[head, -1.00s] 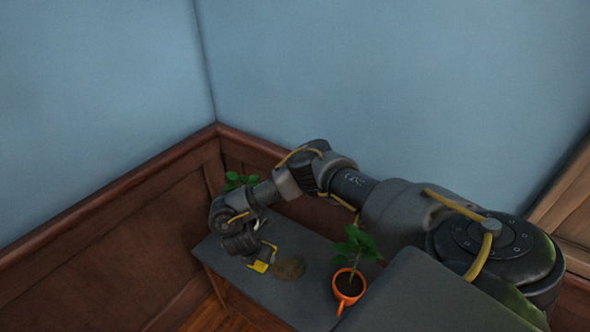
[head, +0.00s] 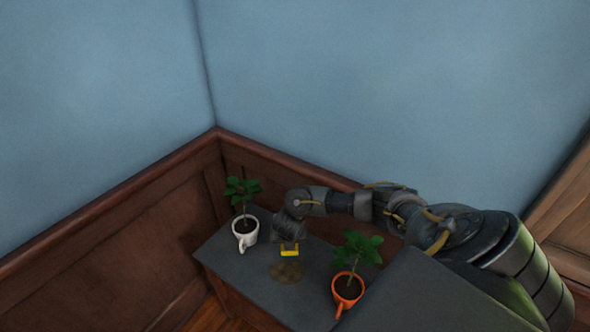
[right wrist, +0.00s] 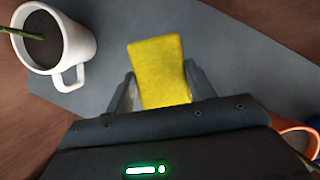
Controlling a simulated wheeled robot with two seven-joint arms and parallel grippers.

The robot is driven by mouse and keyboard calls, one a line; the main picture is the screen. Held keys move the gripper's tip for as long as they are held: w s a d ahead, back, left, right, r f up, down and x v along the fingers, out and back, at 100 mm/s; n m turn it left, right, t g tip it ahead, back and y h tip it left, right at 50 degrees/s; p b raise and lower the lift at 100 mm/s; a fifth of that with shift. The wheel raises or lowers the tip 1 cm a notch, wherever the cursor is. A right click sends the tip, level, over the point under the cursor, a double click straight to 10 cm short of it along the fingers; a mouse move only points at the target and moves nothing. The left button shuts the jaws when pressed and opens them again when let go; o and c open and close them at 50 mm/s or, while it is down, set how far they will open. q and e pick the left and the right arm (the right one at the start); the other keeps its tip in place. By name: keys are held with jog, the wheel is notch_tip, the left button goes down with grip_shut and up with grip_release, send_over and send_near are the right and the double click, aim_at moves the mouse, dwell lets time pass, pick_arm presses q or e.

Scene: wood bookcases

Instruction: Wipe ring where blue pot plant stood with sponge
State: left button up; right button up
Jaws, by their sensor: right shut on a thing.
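My right gripper (head: 289,245) is shut on a yellow sponge (head: 290,253). In the right wrist view the sponge (right wrist: 158,65) sticks out between the two fingers. A brownish round stain (head: 285,273) marks the dark grey top of the low furniture (head: 240,262). The sponge is at the stain's far edge in the head view; I cannot tell whether it touches the surface. The stain is not visible in the wrist view. My left gripper is not in view.
A white mug-like pot with a plant (head: 245,235) stands left of the stain. An orange one with a plant (head: 348,288) stands to its right. Wood panelling (head: 150,230) and blue walls close off the corner behind. The surface's front-left part is clear.

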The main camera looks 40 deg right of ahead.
jog(key=shift+s+d+n, duration=0.25)
jog(key=shift+d+n, duration=0.15)
jog(key=shift+d, duration=0.7)
